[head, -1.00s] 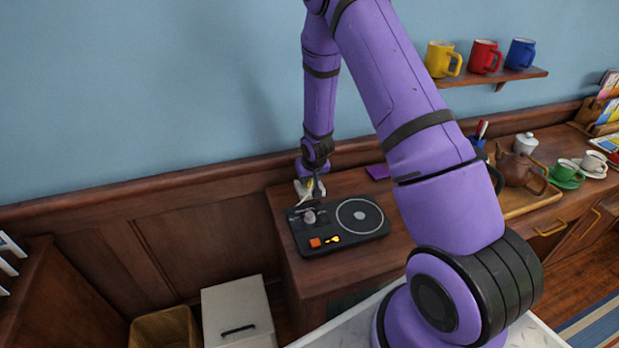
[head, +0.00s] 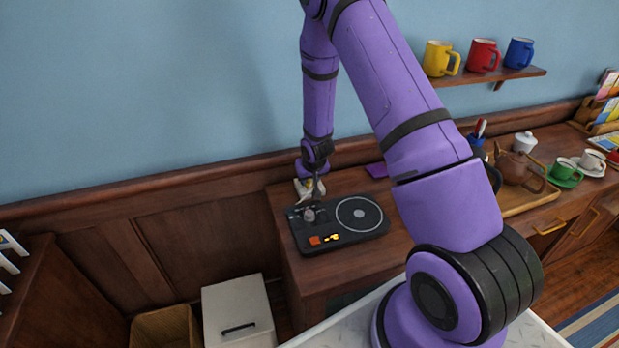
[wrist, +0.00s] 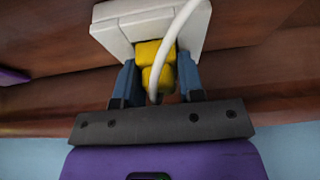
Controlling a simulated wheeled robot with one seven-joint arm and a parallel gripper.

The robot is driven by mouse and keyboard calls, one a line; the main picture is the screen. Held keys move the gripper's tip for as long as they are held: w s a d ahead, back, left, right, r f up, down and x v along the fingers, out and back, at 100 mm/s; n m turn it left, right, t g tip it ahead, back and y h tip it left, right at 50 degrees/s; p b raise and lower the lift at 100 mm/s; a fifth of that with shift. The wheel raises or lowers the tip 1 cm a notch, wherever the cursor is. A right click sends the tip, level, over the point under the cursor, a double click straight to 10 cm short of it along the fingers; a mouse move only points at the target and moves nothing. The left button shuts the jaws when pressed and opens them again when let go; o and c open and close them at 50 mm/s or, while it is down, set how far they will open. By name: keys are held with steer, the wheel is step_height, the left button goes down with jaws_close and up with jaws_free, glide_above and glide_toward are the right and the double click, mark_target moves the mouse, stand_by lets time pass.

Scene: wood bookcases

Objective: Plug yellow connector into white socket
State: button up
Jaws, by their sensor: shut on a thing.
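The yellow connector (wrist: 158,78) is between the blue fingers of my gripper (wrist: 157,88) in the wrist view, and the gripper is shut on it. A white cable curves from it across the view. The white socket (wrist: 114,30) is a pale block directly ahead of the fingers, and the connector's front end meets it. How deep the connector sits is hidden. In the head view my gripper (head: 311,188) is small, at the back left of the wooden cabinet top, beside the pale socket (head: 301,190). The connector cannot be made out clearly there.
A black turntable-like device (head: 372,235) with an orange button lies just in front of my gripper. A tray (head: 517,202) with a brown teapot (head: 516,168) stands to the right. The wall is close behind.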

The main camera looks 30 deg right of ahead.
steer(key=shift+s+a+f, duration=0.1)
steer(key=shift+s+f, duration=0.25)
steer(key=shift+f, duration=0.3)
steer(key=o, duration=0.8)
steer(key=shift+c, duration=0.2)
steer(key=shift+r, duration=0.3)
steer(key=shift+o, duration=0.9)
steer(key=shift+s+r, duration=0.1)
steer(key=shift+r, duration=0.2)
steer(key=v, duration=1)
steer(key=shift+w+r, duration=0.25)
steer(key=shift+r, duration=0.1)
steer(key=shift+r, duration=0.1)
